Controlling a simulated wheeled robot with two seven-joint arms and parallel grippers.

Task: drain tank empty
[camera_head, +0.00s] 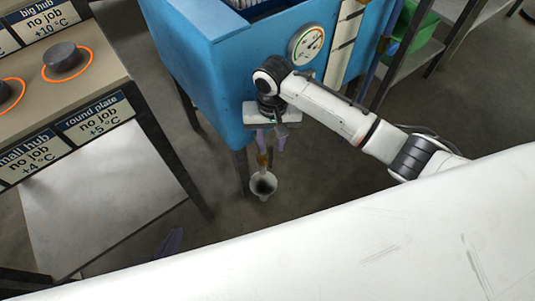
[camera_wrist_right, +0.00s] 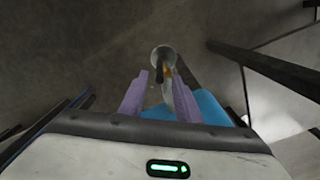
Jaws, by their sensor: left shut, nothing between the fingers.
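The blue tank (camera_head: 205,65) stands on dark legs, with a round dial gauge (camera_head: 306,43) on its side. My right gripper (camera_head: 270,148) points down beside the tank, just above the fitting. In the right wrist view its purple fingers (camera_wrist_right: 161,76) are apart, with the fitting (camera_wrist_right: 167,72) and cup (camera_wrist_right: 163,54) beyond them. Contact cannot be told. My left gripper (camera_head: 168,245) is low at left, shut and empty, partly hidden.
A bench (camera_head: 88,72) at left carries dark hubs on orange rings and "no job" labels. A pale lower shelf (camera_head: 95,190) juts out below it. A green bin (camera_head: 415,40) sits on a rack behind right. Dark floor lies clear around the cup.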

